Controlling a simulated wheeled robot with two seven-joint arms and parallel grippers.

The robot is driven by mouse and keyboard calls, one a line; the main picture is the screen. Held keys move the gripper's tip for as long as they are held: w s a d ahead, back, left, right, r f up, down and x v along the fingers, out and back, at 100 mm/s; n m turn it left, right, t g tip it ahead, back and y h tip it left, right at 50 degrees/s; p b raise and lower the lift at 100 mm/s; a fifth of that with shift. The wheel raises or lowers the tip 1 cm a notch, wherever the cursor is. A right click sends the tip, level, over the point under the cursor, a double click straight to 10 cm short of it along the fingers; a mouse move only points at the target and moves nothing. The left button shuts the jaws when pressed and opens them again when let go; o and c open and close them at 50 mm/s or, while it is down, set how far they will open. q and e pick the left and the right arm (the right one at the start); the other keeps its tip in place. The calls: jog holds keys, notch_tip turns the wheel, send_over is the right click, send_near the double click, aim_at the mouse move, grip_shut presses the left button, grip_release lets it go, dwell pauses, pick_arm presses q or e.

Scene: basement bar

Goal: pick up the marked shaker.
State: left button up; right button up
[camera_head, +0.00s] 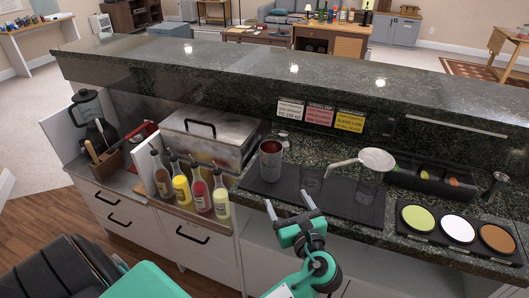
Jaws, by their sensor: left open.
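A metal shaker cup (271,165) with a reddish inside stands upright and open-topped on the dark bar mat (340,205), near the mat's left end. No separate mark on it can be made out. My left gripper (288,203) is open and empty, in front of the counter edge. In the picture it is below and slightly right of the shaker, apart from it, with its fingers pointing toward the counter. My right gripper is not in view.
Clear glasses (311,180) and a metal scoop (375,160) are right of the shaker. A steel lidded box (205,143) and several bottles (200,190) stand left. A raised granite ledge (280,70) runs behind.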

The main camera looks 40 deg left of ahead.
aim_at(274, 170)
pick_arm(q)
jog(key=x, duration=0.3)
jog(key=shift+f, duration=0.1)
jog(key=x, duration=0.6)
jog(key=shift+w+a+p, duration=0.15)
jog(key=shift+p, duration=0.25)
jog(key=shift+w+a, duration=0.2)
jog(key=shift+a, duration=0.1)
jog(key=shift+w+a+r, duration=0.2)
jog(key=shift+r, duration=0.05)
jog(key=p+x, duration=0.1)
jog(key=x, duration=0.2)
jog(key=shift+w+a, duration=0.25)
jog(key=shift+w, duration=0.1)
jog(key=shift+w+a+f, duration=0.1)
jog(key=shift+w+a, duration=0.05)
jog(key=shift+a, duration=0.05)
jog(key=c, duration=1)
jog(key=shift+c, duration=1.4)
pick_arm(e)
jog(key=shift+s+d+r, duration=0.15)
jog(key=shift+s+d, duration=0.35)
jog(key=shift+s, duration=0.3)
pick_arm(q)
jog(key=shift+r, duration=0.25)
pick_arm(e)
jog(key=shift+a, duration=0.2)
